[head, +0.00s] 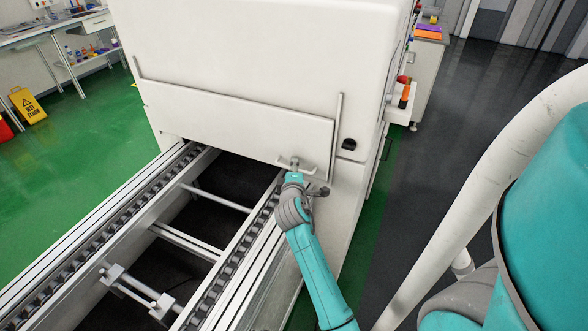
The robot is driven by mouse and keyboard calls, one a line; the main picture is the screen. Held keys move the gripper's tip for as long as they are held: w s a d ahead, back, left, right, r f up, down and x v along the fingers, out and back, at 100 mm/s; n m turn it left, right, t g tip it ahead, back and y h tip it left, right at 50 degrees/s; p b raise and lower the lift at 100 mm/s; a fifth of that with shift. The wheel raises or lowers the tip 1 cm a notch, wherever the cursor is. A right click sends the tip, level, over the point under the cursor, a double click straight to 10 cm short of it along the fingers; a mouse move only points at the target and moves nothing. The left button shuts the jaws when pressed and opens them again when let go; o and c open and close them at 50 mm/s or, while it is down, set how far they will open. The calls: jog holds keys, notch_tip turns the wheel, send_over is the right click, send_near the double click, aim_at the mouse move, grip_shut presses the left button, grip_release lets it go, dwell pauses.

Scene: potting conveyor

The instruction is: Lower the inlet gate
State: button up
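The inlet gate (230,125) is a flat white panel on the front of the large white machine, held between two upright side rails. Its lower edge stands above the conveyor, and a dark opening shows beneath it. A small metal handle (306,166) sits near the gate's lower right corner. My gripper (295,170) is at this handle, at the end of my teal arm. Its fingers are small and partly hidden by the wrist, so I cannot tell whether they are closed on the handle.
The conveyor (165,235) with chain-lined rails runs from the lower left into the machine (270,40). A control box with an orange-topped switch (404,97) sticks out at the machine's right side. A yellow wet floor sign (28,106) stands at far left. Dark floor at right is open.

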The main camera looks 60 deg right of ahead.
grip_shut()
notch_tip(320, 180, down, 6)
jog(key=shift+f, duration=0.15)
jog(key=shift+s+a+f, duration=0.15)
jog(key=shift+f, duration=0.25)
jog(key=shift+c, duration=0.6)
grip_release()
jog(key=shift+f, duration=0.15)
jog(key=shift+o, duration=0.6)
